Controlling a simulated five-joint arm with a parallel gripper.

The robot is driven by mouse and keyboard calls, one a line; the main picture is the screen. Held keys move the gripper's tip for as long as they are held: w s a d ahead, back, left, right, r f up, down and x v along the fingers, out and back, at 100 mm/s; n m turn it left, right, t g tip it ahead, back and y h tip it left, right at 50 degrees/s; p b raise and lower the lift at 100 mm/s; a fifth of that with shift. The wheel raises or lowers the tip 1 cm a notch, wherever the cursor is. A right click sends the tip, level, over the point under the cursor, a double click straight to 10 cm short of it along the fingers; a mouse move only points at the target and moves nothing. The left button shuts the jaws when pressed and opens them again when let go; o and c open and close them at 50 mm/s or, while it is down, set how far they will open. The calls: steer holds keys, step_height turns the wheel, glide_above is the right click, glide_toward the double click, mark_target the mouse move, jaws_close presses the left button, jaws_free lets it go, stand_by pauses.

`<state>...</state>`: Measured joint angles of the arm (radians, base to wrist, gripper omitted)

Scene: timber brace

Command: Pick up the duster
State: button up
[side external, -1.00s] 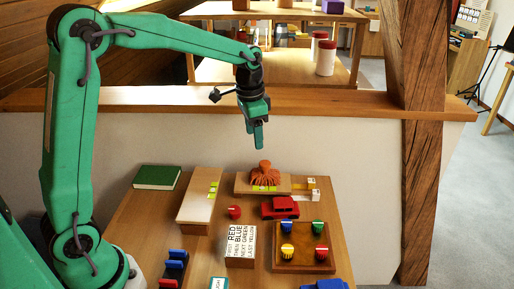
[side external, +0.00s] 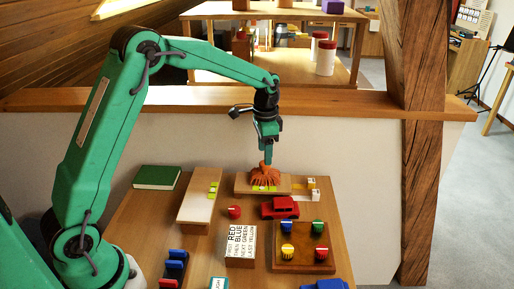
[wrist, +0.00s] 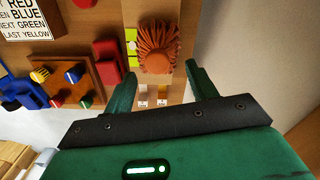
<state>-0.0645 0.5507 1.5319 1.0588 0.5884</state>
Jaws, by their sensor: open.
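The duster (side external: 265,175) is an orange, mop-like thing with a short knob on top, standing on a wooden block at the back of the table. In the wrist view the duster (wrist: 158,48) shows from above, just beyond and between the two fingers. My gripper (side external: 267,160) is right above it in the side view, fingers pointing down at the knob. In the wrist view my gripper (wrist: 158,85) is open with nothing between its fingers. From the side I cannot tell whether a finger touches the knob.
A red toy car (side external: 280,208) sits just in front of the duster's block. A wooden tray (side external: 289,262) with several coloured knobs is nearer. A long white-topped box (side external: 199,196) and a green book (side external: 157,177) lie to the left. A low wall (side external: 330,160) stands behind the table.

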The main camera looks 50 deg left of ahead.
steer(key=shift+s+d+f, duration=0.1)
steer(key=shift+f, duration=1.35)
steer(key=shift+s+d+f, duration=0.1)
steer(key=shift+f, duration=1.3)
steer(key=c, duration=1.1)
steer(key=shift+r, duration=0.2)
steer(key=shift+a+r, duration=0.1)
steer(key=shift+r, duration=0.4)
steer(key=r, duration=0.3)
steer(key=shift+d+r, duration=0.15)
steer(key=shift+d, duration=0.15)
steer(key=s+d+r, duration=0.1)
steer(key=d+r, duration=0.1)
steer(key=d, duration=0.1)
steer(key=s+d+r, duration=0.2)
steer(key=d, duration=0.1)
steer(key=s+d+r, duration=0.2)
steer(key=d, duration=0.1)
steer(key=shift+s+d+r, duration=0.15)
steer(key=shift+d+r, duration=0.05)
steer(key=shift+d, duration=0.2)
